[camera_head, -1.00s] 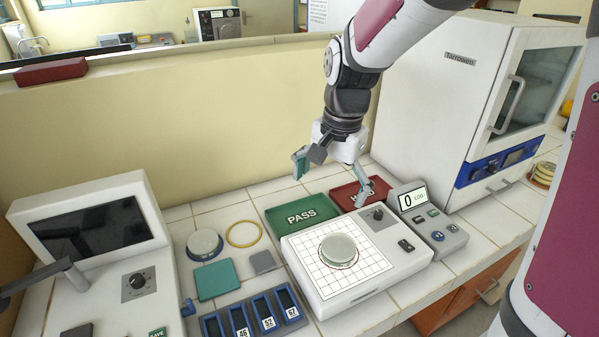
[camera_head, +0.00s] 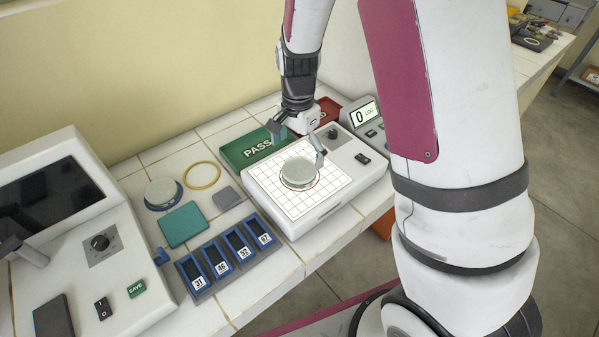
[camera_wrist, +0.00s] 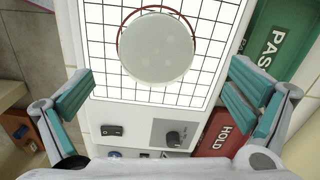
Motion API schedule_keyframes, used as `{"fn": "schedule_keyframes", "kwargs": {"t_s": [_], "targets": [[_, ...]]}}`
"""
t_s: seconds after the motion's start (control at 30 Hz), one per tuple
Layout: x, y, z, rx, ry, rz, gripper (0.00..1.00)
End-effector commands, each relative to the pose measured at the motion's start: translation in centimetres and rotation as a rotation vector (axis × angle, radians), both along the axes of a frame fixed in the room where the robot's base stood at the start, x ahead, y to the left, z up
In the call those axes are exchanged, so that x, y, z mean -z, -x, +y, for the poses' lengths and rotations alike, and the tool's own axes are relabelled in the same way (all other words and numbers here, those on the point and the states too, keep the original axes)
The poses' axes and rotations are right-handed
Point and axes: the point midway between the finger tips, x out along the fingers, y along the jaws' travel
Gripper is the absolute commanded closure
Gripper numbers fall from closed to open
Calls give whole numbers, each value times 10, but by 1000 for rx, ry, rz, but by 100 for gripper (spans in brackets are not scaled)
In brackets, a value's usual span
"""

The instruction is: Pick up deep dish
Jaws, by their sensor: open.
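The deep dish (camera_head: 299,174) is a round, pale grey-green dish with a lid. It sits inside a red ring on the white gridded plate (camera_head: 322,192) of the counter device. In the wrist view the dish (camera_wrist: 157,46) lies at the upper middle, beyond the fingertips. My gripper (camera_head: 299,144) is open and empty, just above and behind the dish in the head view. In the wrist view its two teal-padded fingers (camera_wrist: 160,84) stand wide apart, one on each side, not touching the dish.
A green PASS tray (camera_head: 236,155) and a red HOLD tray (camera_head: 328,108) lie behind the device. Left are another round dish (camera_head: 161,191), a yellow ring (camera_head: 203,175), a teal pad (camera_head: 183,225) and a numbered blue rack (camera_head: 207,276). A monitor unit (camera_head: 92,202) stands far left.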

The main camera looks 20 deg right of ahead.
Motion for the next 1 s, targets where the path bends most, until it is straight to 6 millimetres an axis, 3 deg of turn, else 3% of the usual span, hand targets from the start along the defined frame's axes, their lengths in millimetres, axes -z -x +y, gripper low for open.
{"fn": "schedule_keyframes", "kwargs": {"t_s": [0.4,0.73,0.9,1.0], "targets": [[47,6,-1,1,0,3,1],[53,5,0,-1,-1,0,1],[53,5,-1,0,0,0,40],[53,5,-1,-1,0,0,57]]}}
